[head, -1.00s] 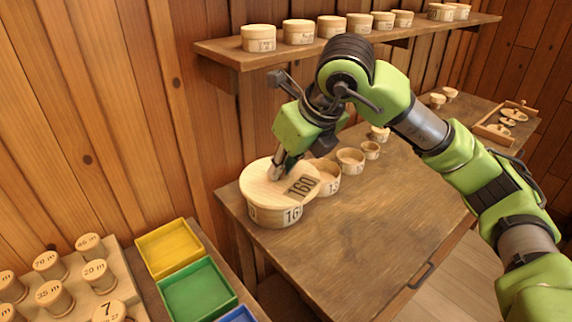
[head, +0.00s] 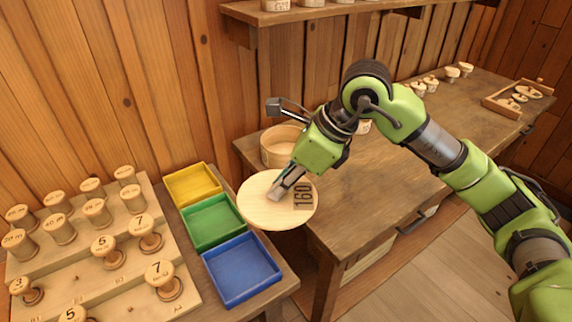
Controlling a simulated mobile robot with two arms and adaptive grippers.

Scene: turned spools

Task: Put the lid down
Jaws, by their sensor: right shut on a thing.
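The round wooden lid (head: 262,212), marked 160, is held by my right gripper (head: 283,190), which is shut on it from above. The lid is in front of the workbench's left corner, apart from any box, and its left edge comes close to the green tray in the picture. Its height above the surfaces is hard to tell. An open round wooden box (head: 282,143) stands behind it on the workbench, partly hidden by my gripper. My left gripper does not show.
Yellow (head: 192,184), green (head: 213,221) and blue (head: 241,268) trays stand left of the lid. A stepped rack (head: 100,262) with several turned spools is at far left. The workbench (head: 370,200) has clear room at its front. A wall shelf (head: 300,14) with boxes is above.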

